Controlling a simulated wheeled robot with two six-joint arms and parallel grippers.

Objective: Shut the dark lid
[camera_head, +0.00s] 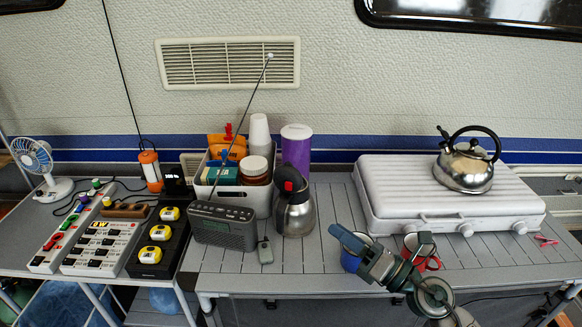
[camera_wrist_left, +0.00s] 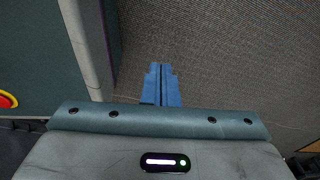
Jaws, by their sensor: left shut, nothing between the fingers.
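A dark case (camera_head: 148,268) holding several yellow tape measures lies on the left table in the head view. Its dark lid (camera_head: 175,181) seems to stand raised at the case's back edge. My left gripper (camera_wrist_left: 161,68) is shut and empty in the left wrist view, above a grey woven floor surface. It is not in the head view, and the lid is not in the wrist view. My right gripper (camera_head: 340,233) is over the right table, by the mugs and well to the right of the case. I cannot tell whether its fingers are open.
White organisers (camera_head: 98,247) lie left of the case. A radio (camera_head: 223,228) with a long raised antenna stands just right of it. A flask (camera_head: 295,212), blue mug (camera_head: 350,262), red mug (camera_head: 423,262) and white stove (camera_head: 400,190) with a kettle (camera_head: 464,168) are farther right.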

